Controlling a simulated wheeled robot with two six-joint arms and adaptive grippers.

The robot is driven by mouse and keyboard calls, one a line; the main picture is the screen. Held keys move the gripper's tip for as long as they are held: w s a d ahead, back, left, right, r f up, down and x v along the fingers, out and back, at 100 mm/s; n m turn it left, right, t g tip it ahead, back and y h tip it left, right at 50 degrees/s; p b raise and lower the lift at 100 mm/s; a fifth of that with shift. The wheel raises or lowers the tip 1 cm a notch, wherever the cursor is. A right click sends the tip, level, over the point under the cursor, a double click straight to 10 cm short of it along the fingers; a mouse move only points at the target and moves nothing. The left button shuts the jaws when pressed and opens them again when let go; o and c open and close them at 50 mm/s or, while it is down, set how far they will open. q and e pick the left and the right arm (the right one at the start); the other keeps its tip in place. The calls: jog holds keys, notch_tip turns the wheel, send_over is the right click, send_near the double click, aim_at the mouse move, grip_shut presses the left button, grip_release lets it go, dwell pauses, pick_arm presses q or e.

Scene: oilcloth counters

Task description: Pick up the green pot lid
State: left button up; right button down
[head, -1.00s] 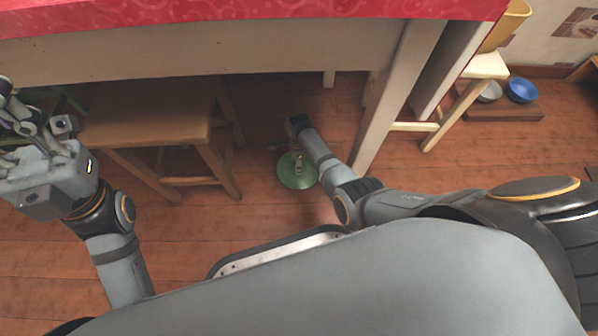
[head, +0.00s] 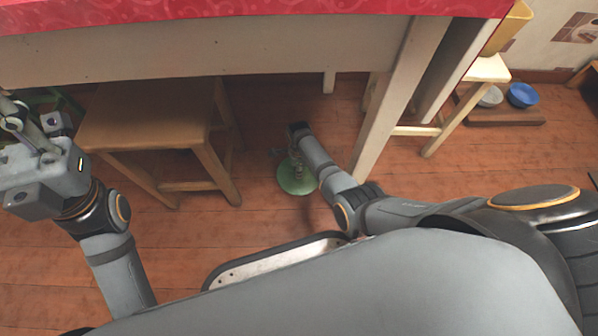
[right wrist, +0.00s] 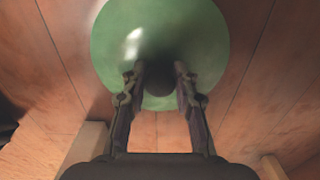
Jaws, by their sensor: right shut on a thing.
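The green pot lid (head: 294,180) is a round disc low over the wooden floor beneath the table, partly covered by my right arm in the head view. In the right wrist view the lid (right wrist: 115,45) fills the upper middle, with a dark knob at its centre. My right gripper (right wrist: 160,70) is shut on the knob, one finger on each side of it. In the head view this gripper (head: 296,165) is small and partly hidden by its arm. My left gripper (head: 12,125) is at the left edge, cut off by the frame, far from the lid.
A wooden stool (head: 150,125) stands left of the lid under the table with the red cloth (head: 230,22). A table leg (head: 385,120) rises close to the right of my right arm. Blue and grey bowls (head: 522,95) (head: 490,96) sit at the far right.

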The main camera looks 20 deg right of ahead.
notch_tip(320, 180, up, 10)
jog(key=p, duration=0.8)
